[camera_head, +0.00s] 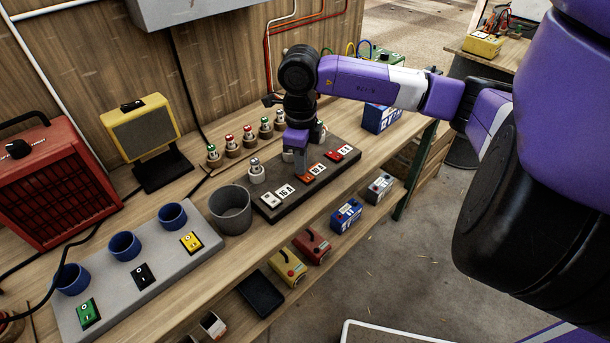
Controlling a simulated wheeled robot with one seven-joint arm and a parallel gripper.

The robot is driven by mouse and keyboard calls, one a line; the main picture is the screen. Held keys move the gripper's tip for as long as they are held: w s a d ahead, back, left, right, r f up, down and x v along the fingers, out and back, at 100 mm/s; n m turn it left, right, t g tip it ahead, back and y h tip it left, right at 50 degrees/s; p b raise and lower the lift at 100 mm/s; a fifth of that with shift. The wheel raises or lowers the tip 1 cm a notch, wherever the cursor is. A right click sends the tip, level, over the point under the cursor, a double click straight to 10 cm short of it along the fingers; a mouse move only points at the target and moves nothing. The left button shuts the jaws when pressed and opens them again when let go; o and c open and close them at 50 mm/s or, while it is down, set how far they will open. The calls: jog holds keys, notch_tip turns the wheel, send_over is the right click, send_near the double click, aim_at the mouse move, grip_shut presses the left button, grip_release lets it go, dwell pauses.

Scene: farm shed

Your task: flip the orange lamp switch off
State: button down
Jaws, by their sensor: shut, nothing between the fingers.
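A dark switch board (262,208) lies on the wooden bench in the head view. It carries a white switch (270,200) at its near left end, an orange switch (307,177) in the middle and a red switch (335,157) at its far right end. White number plates sit beside the switches. My gripper (299,168) points down over the middle of the board, shut and empty, with its tips right by the orange switch. Whether the tips touch it I cannot tell. The gripper hides part of the board and of that switch. The orange switch's rocker position is too small to read.
Several small bulbs (256,171) on round bases stand behind the board. A grey cup (231,209) stands to its left. A grey panel (185,278) with switches and blue cups, a yellow lamp (140,127) and a red heater (50,190) are further left.

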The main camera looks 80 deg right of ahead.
jog(key=shift+r+p, duration=1.3)
jog(key=shift+r, duration=2.1)
